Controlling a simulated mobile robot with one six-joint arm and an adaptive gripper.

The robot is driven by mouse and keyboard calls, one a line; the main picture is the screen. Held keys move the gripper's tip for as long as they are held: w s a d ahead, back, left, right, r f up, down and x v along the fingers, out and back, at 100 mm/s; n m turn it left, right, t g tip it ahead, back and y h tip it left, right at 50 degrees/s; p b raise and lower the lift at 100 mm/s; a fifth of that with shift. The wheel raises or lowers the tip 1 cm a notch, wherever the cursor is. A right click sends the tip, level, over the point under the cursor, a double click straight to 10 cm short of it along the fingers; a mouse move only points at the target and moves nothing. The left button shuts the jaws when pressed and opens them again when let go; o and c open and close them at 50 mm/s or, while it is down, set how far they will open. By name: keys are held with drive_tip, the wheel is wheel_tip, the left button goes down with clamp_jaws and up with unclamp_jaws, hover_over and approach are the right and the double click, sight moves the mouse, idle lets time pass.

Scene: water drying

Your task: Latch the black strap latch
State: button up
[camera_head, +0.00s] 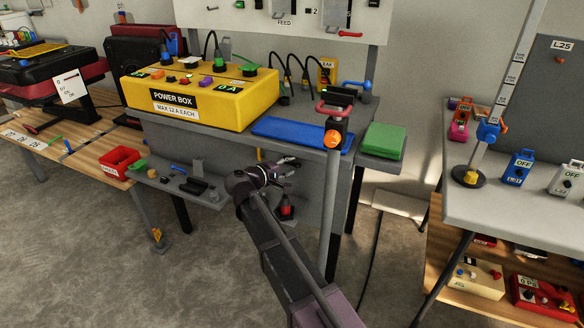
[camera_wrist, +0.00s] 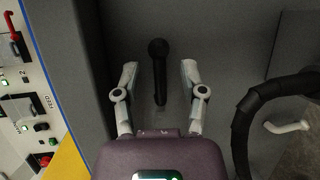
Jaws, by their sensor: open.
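A black lever with a round knob end (camera_wrist: 158,78) stands against a dark grey surface in the wrist view. It lies between the two fingers of my gripper (camera_wrist: 159,68), with a gap on each side. I take it for the black strap latch, but cannot tell for sure. My gripper is open and holds nothing. In the head view my gripper (camera_head: 284,167) is in front of the grey bench, below the blue tray (camera_head: 290,133). The lever cannot be made out there. Whether the latch is fastened cannot be told.
In the wrist view a thick black curved band (camera_wrist: 247,120) and a pale handle (camera_wrist: 287,127) are close on the right. The yellow power box (camera_head: 195,95) stands on the bench, left of the blue tray. A grey post (camera_head: 331,210) rises right of my gripper.

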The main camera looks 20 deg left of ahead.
drive_tip(key=shift+w+d+f, duration=0.1)
drive_tip(key=shift+w+d, duration=0.1)
drive_tip(key=shift+w, duration=0.2)
clamp_jaws()
